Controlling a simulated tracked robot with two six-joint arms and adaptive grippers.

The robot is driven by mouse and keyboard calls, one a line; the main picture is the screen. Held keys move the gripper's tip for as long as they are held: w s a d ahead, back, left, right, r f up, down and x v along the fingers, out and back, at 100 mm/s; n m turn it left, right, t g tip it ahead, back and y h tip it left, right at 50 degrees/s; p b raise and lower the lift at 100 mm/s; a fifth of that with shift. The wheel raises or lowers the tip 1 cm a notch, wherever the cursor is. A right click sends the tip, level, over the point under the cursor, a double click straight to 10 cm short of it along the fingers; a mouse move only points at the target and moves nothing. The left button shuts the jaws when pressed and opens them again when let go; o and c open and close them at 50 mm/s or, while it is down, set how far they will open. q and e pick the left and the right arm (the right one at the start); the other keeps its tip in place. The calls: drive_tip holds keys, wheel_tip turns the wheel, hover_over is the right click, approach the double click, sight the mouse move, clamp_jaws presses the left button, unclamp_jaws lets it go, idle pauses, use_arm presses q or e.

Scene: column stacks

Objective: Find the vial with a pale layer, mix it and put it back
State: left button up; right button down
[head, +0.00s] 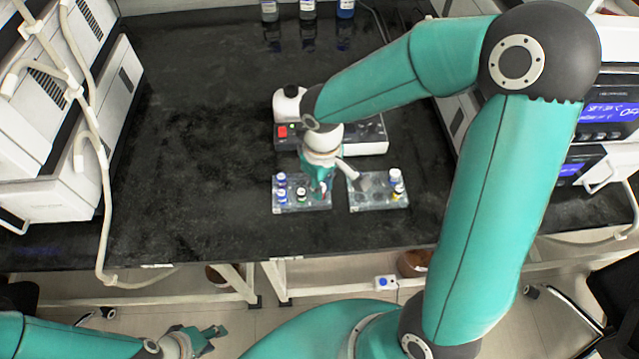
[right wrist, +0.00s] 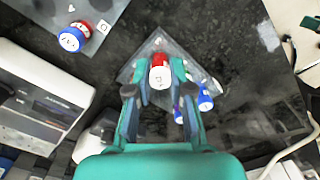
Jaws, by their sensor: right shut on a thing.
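My right gripper (head: 321,190) is at the left clear rack (head: 318,206) in the head view. In the right wrist view the gripper (right wrist: 157,88) is shut on a vial with a red cap and white top (right wrist: 159,76). Several other capped vials stand in this rack, including blue-capped ones (head: 281,178) at its left. The liquids are too small or hidden, so I cannot tell which vial has a pale layer. My left gripper (head: 212,338) is open and empty, low in front of the bench.
A grey device with a red switch (head: 282,131) and a white head (head: 288,104) stands behind the racks. Bottles (head: 307,9) line the back edge. White instruments (head: 45,165) flank the black bench (head: 190,130), whose left middle is clear.

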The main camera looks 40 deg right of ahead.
drive_tip(key=shift+f, duration=0.25)
drive_tip(key=shift+f+b, duration=0.35)
drive_tip(key=shift+b, duration=0.3)
drive_tip(key=c, duration=1)
unclamp_jaws()
drive_tip(key=shift+o, duration=0.2)
drive_tip(key=o, duration=0.3)
drive_tip(key=shift+s, duration=0.1)
drive_tip(key=shift+r, duration=0.1)
